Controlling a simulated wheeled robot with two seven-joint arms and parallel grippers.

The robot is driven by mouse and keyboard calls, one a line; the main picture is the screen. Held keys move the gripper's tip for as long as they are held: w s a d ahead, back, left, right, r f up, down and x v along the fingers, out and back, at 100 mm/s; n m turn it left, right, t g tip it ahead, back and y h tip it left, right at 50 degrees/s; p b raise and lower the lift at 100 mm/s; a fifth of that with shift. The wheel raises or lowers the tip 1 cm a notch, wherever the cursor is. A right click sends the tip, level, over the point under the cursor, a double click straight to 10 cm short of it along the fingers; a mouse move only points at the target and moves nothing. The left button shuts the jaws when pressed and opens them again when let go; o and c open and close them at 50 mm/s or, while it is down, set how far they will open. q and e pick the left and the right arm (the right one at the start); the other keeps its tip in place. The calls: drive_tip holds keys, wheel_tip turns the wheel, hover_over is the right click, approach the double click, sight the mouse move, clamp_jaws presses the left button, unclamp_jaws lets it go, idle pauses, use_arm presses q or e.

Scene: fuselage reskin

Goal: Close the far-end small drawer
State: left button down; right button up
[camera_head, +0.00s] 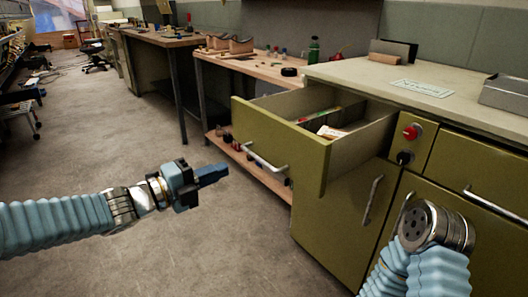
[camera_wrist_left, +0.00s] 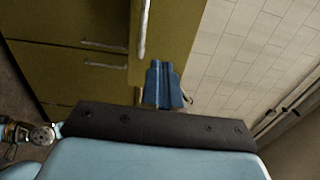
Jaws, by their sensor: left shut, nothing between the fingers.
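The small drawer (camera_head: 281,150) at the far end of the olive-green cabinet (camera_head: 333,212) is pulled well out. Papers and small items lie inside it, and its front carries a silver bar handle (camera_head: 265,160). My left gripper (camera_head: 213,173) is left of the drawer front, apart from it, with its fingers together and empty. The blue fingers also show in the left wrist view (camera_wrist_left: 164,84), with green cabinet fronts and silver handles beyond. My right arm (camera_head: 432,228) comes in at the lower right, in front of the cabinet doors; its gripper does not show.
The cabinet top (camera_head: 390,80) holds a sign plate (camera_head: 422,88) and a grey metal box (camera_head: 505,94). A red button (camera_head: 410,133) sits right of the drawer. A wooden workbench (camera_head: 255,68) with tools stands beyond.

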sight(276, 149)
use_arm(q)
drive_tip(key=x, duration=1.3)
drive_tip(key=shift+w+d, duration=0.25)
drive_tip(key=shift+d, duration=0.05)
